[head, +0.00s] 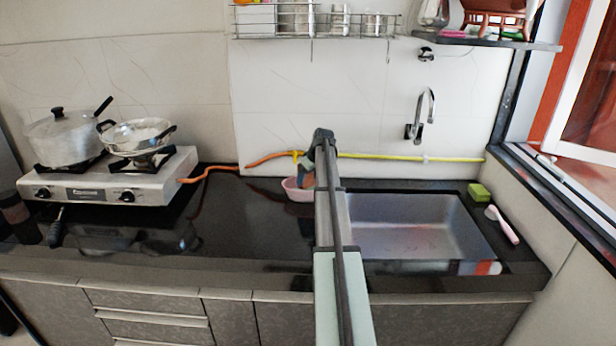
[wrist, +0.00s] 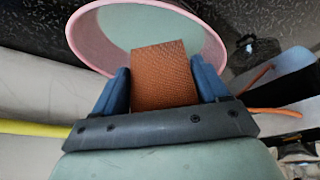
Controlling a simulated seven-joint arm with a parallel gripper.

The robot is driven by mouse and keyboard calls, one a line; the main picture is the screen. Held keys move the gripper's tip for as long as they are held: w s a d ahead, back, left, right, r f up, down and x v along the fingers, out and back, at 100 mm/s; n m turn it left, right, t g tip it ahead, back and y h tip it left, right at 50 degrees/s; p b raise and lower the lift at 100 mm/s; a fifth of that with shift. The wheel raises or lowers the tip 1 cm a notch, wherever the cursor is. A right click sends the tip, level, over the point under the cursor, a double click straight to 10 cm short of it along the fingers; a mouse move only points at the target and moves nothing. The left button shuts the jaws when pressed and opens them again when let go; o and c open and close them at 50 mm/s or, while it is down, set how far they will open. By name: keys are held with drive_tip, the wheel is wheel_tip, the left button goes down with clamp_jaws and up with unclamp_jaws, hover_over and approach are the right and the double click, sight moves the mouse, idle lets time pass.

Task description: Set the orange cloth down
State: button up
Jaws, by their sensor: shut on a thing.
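My gripper (wrist: 160,76) is shut on the orange cloth (wrist: 165,78), which shows as a stiff, textured orange-brown piece between the two blue fingers in the wrist view. A pink bowl (wrist: 76,46) with a pale green inside lies just beyond the fingertips, and the cloth's far end overlaps its opening in the picture. I cannot tell whether the cloth touches the bowl. In the head view the pink bowl (head: 291,190) stands on the black counter left of the sink, partly hidden by my arm. My gripper (head: 306,178) is at the bowl there, with the cloth mostly hidden.
The steel sink (head: 425,228) is to the right, with a green sponge (head: 479,192) and a pink-white brush (head: 503,225) beside it. A stove (head: 110,185) with two pots stands left. An orange hose (head: 215,169) runs along the back. The black counter (head: 245,220) left of the bowl is clear.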

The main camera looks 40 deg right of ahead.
drive_tip(key=o, duration=1.1)
drive_tip(key=shift+r, duration=3.5)
